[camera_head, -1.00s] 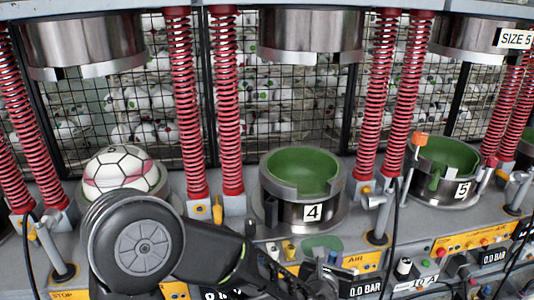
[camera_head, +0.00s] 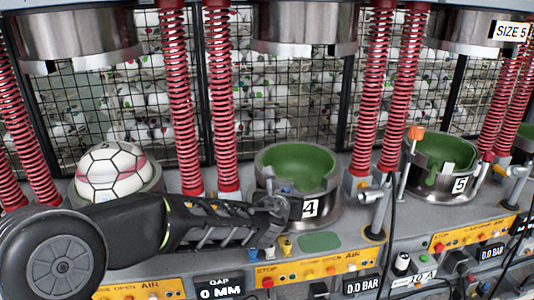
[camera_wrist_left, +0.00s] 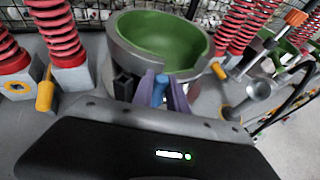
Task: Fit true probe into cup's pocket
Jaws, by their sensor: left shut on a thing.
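The cup marked 4 (camera_head: 325,192), a steel ring with a green lining and a notched front wall, stands mid-console; it also shows in the left wrist view (camera_wrist_left: 195,72). My left gripper (camera_head: 274,204) reaches in from the left to the cup's front-left side. In the left wrist view its two purple-grey fingers (camera_wrist_left: 162,94) are shut on a blue probe (camera_wrist_left: 159,88), which stands upright in front of the cup's wall. A dark block (camera_wrist_left: 122,86) sits just left of the fingers. I cannot tell whether the probe touches the cup; the pocket is not clearly visible.
Another blue piece (camera_head: 253,253) and a yellow piece (camera_head: 286,246) stand on the console near a flat green pad (camera_head: 320,241). Red springs (camera_head: 221,100) flank the cup. A ball (camera_head: 112,172) sits left; cup 5 (camera_head: 440,175) stands right. Steel press heads hang above.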

